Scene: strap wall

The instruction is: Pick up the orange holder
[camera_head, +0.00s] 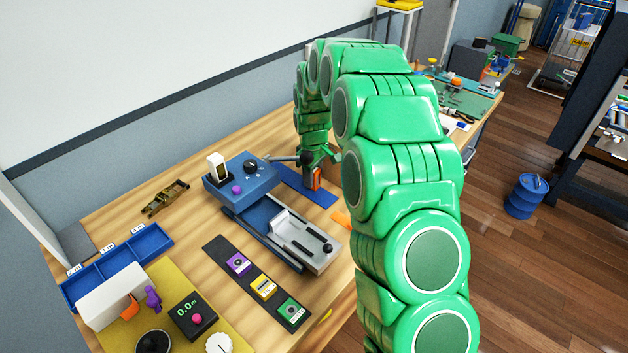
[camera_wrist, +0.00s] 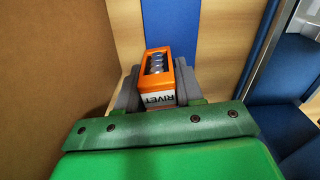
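The orange holder (camera_wrist: 170,57) has several round metallic pieces in its open slot and a white label reading RIVET. It sits between the grey fingers of my gripper (camera_wrist: 158,88), which press close against both of its sides. In the head view the orange holder (camera_head: 314,178) shows at the end of my green arm, over or on a blue mat (camera_head: 320,196). My gripper (camera_head: 318,165) points down there and is partly hidden by my arm. Whether the holder touches the mat is unclear.
A blue device with a grey sliding tray (camera_head: 325,258) stands left of my gripper. A dark strip (camera_head: 222,258) with coloured blocks, a blue compartment tray (camera_head: 160,238) and a yellow mat (camera_head: 165,275) lie nearer. A brown surface (camera_wrist: 50,80) rises close on the wrist view's left.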

